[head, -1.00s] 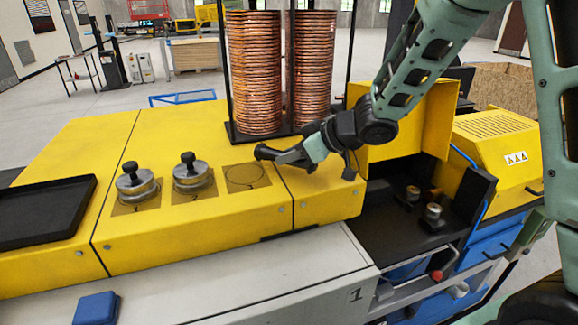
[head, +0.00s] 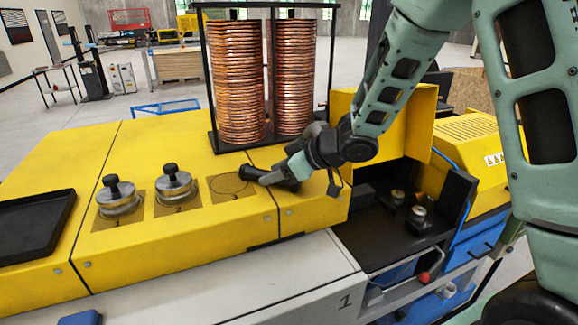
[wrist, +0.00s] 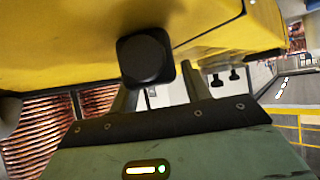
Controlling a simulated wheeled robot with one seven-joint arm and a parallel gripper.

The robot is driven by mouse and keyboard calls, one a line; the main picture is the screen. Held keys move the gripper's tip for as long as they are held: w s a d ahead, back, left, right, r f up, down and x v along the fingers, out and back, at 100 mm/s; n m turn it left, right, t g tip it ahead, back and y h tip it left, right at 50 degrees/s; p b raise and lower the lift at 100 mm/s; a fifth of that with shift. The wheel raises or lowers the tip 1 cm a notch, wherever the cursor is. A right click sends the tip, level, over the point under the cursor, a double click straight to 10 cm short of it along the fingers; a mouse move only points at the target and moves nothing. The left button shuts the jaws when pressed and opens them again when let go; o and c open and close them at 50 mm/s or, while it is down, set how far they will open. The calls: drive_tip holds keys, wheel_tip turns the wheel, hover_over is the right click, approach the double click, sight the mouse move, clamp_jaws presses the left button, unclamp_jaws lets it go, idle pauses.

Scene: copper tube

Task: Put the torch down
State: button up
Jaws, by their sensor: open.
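The torch (head: 254,174) is a dark, stubby cylinder. In the head view it lies on its side at the yellow bench top, just right of the outlined circle marked 3. In the wrist view its square black end (wrist: 147,58) shows close against the yellow surface. My gripper (head: 274,178) is at the torch, reaching in from the right. In the wrist view its two fingers (wrist: 160,97) stand apart, one on each side below the torch end. The jaws are open. The contact under the torch is hidden.
Two lidded metal pots (head: 118,197) stand left of the circle, on marked squares. A black tray (head: 62,228) is at far left. A black rack with copper coils (head: 240,80) stands close behind my gripper. An open machine bay (head: 385,225) is to the right.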

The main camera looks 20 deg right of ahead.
drive_tip(key=v, duration=1.2)
drive_tip(key=a+h, duration=0.2)
drive_tip(key=a, duration=0.1)
drive_tip(key=a+m+h, duration=0.1)
drive_tip(key=shift+w+a+f+t, duration=0.15)
drive_tip(key=shift+w+t, duration=0.25)
drive_tip(key=s+a+f+g+h, duration=0.1)
drive_tip(key=s+a+g, duration=0.2)
drive_tip(key=s, duration=0.5)
drive_tip(key=s+a+f+g+h, duration=0.2)
drive_tip(key=s+a, duration=0.1)
drive_tip(key=s, duration=0.6)
drive_tip(key=s+a+f+g+h, duration=0.1)
drive_tip(key=s+a+g, duration=0.2)
drive_tip(key=s, duration=0.6)
drive_tip(key=shift+f+g, duration=0.3)
drive_tip(key=shift+f, duration=0.1)
wheel_tip(320, 180, down, 8)
drive_tip(key=b, duration=0.7)
drive_tip(key=shift+b, duration=0.4)
